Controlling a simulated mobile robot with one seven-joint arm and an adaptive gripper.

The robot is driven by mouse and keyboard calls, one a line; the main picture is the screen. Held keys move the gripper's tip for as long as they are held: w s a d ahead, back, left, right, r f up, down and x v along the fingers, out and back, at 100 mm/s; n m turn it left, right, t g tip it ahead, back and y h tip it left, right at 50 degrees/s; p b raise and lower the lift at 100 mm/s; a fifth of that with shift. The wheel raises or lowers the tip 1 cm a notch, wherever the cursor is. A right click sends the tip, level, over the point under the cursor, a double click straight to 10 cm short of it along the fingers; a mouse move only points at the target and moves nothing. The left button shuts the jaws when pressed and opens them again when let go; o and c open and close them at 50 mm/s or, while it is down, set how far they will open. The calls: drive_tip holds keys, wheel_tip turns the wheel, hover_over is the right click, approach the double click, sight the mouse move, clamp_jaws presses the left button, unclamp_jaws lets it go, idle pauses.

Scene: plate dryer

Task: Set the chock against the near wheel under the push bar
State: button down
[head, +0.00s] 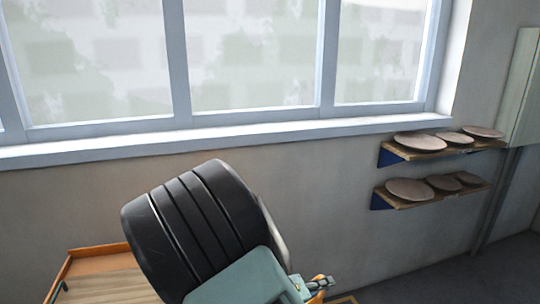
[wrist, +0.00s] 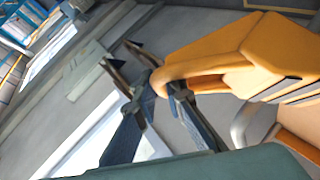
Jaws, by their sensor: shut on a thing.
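My gripper (wrist: 160,78) is shut on the looped handle of an orange chock (wrist: 225,58), a wedge-like block with dark strips along one side. The chock fills the upper right of the wrist view. In the head view my gripper (head: 306,285) is low in the picture, partly behind my arm, with a small bit of orange beside it. The push bar and the near wheel cannot be made out in either view.
An orange-rimmed wooden deck (head: 98,250) is at the lower left, partly hidden by my arm. Wall shelves (head: 440,192) with several plates are at the right, below a wide window (head: 250,55). A grey curved piece (wrist: 248,122) lies below the chock. Bare floor (head: 415,288) shows at the lower right.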

wheel_tip(320, 180, up, 4)
drive_tip(key=p, duration=0.3)
drive_tip(key=shift+r, duration=0.2)
drive_tip(key=shift+d, duration=0.2)
